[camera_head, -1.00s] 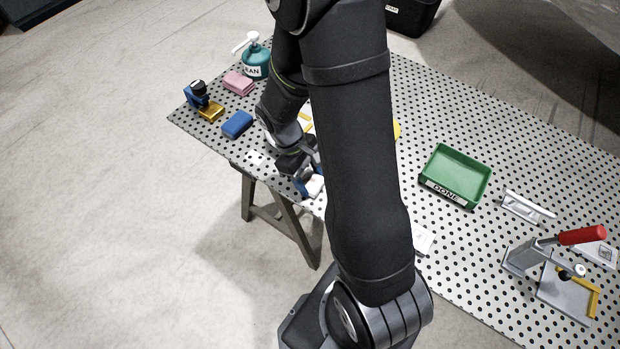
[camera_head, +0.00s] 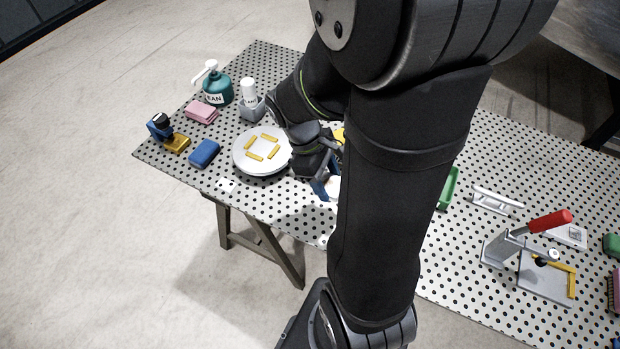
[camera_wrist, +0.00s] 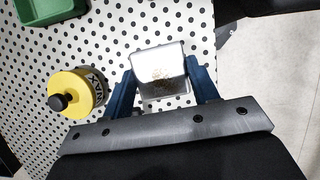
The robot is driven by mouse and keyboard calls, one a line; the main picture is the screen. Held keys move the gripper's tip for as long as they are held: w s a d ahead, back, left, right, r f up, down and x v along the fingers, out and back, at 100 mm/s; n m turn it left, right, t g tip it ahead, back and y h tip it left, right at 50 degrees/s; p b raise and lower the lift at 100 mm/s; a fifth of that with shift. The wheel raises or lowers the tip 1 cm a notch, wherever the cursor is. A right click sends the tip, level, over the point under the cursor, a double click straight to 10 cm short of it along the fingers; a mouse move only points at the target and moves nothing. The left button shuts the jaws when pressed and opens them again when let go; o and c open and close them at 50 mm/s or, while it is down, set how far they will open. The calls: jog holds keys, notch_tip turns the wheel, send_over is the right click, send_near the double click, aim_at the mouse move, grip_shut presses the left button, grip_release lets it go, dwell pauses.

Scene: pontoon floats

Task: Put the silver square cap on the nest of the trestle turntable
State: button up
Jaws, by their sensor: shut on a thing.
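My gripper (camera_wrist: 162,85) is shut on the silver square cap (camera_wrist: 160,68), which sits between the blue fingers in the wrist view. The cap's face is shiny with a brownish speckled patch. In the head view my gripper (camera_head: 326,186) is partly hidden by my arm, and the cap shows only as a pale bit. The trestle turntable (camera_head: 244,163) is a white round disc on the perforated table, left of my gripper. Its nest (camera_head: 262,147) is marked by several yellow bars around a bare middle.
A yellow WAX container (camera_wrist: 75,92) stands left of my gripper in the wrist view. A blue block (camera_head: 204,153), a pink block (camera_head: 201,111), a teal bottle (camera_head: 217,88) and a white bottle (camera_head: 249,93) surround the turntable. A red-handled clamp (camera_head: 522,250) stands at right.

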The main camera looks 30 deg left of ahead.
jog(key=shift+w+d+r, duration=0.25)
jog(key=shift+d+r, duration=0.05)
jog(key=shift+d, duration=0.15)
jog(key=w+d+f+m+g+y, duration=0.1)
jog(key=w+d+m+g+y, duration=0.1)
jog(key=w+d+m, duration=0.55)
jog(key=w+d+f+m+g+y, duration=0.1)
jog(key=w+d+m, duration=0.35)
jog(key=w, duration=0.55)
jog(key=w+d+f+m+g+y, duration=0.1)
jog(key=w+d+m+g+y, duration=0.1)
jog(key=w+d+m, duration=0.45)
jog(key=s+d+r+n+t+h, duration=0.1)
jog(key=s+d+r+n+h, duration=0.1)
jog(key=d+n, duration=0.7)
jog(key=s+d+r+n+t+h, duration=0.1)
jog(key=s+d+n+t+h, duration=0.2)
jog(key=d, duration=1.1)
jog(key=shift+n+g+y, duration=0.3)
jog(key=shift+n+g, duration=0.2)
jog(key=shift+n, duration=0.15)
jog(key=w+a+f, duration=0.2)
jog(key=w, duration=0.1)
jog(key=w+a+f, duration=0.2)
jog(key=w+a, duration=0.1)
jog(key=w+a+f, duration=0.2)
jog(key=shift+w+a+f, duration=0.25)
jog(key=shift+w+f, duration=0.15)
jog(key=shift+f, duration=2)
